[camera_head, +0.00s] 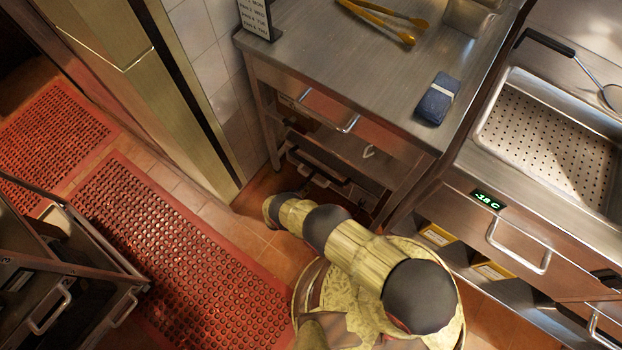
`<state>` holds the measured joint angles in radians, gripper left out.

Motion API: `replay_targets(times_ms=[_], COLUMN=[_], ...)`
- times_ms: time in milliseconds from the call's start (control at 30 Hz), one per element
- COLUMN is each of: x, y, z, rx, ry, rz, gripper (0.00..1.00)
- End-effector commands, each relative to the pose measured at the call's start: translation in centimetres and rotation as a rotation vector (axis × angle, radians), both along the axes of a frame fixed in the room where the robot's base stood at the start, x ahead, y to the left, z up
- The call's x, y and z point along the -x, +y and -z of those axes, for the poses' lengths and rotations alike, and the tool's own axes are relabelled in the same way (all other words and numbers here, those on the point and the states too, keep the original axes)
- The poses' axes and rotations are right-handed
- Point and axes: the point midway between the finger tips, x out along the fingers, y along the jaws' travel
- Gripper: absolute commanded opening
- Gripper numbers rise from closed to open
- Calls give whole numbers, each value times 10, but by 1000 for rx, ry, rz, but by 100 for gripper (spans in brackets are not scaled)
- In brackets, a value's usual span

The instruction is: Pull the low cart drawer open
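A steel cart (375,85) stands at the upper middle. Its upper drawer has a long bright handle (330,112) and looks shut. Lower down in its dark underside is what looks like a low drawer front with a dark bar handle (318,168); it is in shadow and partly hidden, and I cannot tell whether it is fully shut. My arm reaches from the lower right toward the floor in front of this low part. The arm's far end is beside the cart's left leg. My gripper's fingers do not show.
Tongs (380,20) and a blue folded packet (437,100) lie on the cart top. A refrigerated counter (520,240) with handles stands close on the right. Another unit with drawer handles (50,310) is at the lower left. A red floor mat (170,250) lies in the open aisle.

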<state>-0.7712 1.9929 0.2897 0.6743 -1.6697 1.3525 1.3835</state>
Motion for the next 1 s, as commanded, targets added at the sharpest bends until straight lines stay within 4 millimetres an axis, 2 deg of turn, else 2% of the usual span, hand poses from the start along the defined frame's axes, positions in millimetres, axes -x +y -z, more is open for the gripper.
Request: replay_targets(times_ms=[500,1000], x=[0,0], y=[0,0], z=[0,0], rx=[0,-1], ry=[0,1], rz=[0,0], gripper=[0,0])
